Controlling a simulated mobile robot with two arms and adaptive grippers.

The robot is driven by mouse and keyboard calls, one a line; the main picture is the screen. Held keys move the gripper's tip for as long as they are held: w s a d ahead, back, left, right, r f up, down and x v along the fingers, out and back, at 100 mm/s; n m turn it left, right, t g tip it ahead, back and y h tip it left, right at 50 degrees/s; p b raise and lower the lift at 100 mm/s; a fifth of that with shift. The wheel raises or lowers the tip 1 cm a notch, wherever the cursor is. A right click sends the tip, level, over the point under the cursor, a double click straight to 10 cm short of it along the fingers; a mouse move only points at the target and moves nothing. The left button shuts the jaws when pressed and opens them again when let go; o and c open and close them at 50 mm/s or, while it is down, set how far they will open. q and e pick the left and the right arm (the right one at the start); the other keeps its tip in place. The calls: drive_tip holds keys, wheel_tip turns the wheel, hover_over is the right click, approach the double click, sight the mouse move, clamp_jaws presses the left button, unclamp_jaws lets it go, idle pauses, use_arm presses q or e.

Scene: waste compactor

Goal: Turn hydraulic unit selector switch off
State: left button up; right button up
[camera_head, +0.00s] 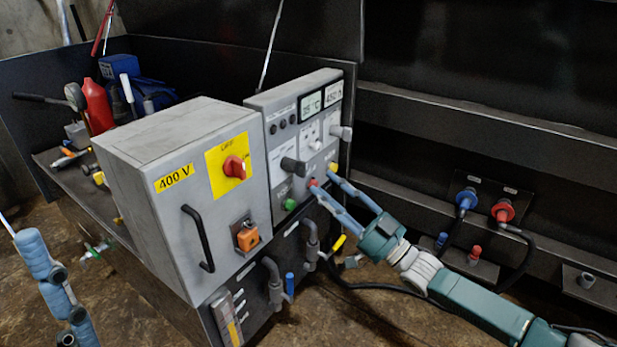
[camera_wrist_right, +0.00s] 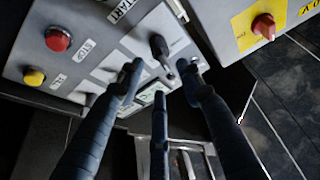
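The hydraulic unit panel (camera_head: 330,112) is grey, with two displays and dark selector switches. One selector switch (camera_head: 294,166) sticks out at its lower left. In the right wrist view, a black selector switch (camera_wrist_right: 160,48) stands just beyond my right gripper (camera_wrist_right: 161,76). Its blue fingers are spread and apart, with nothing held between them. In the head view, my right gripper (camera_head: 325,186) points at the panel beside the red button (camera_head: 313,183) and yellow button (camera_head: 333,167). My left gripper (camera_head: 45,270) is partly visible at the left edge; its opening is unclear.
A grey 400 V cabinet (camera_head: 150,210) with a red rotary switch (camera_head: 234,167) and handle stands left of the panel. A green button (camera_head: 290,204) sits low on the panel. Pipes (camera_head: 274,285) and a black cable (camera_head: 370,286) lie below. Red and blue connectors (camera_head: 503,211) are at right.

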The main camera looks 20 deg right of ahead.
sight(295, 167)
drive_tip(key=b+x, duration=0.1)
drive_tip(key=x, duration=0.5)
drive_tip(key=shift+w, duration=0.15)
drive_tip(key=shift+c, duration=0.5)
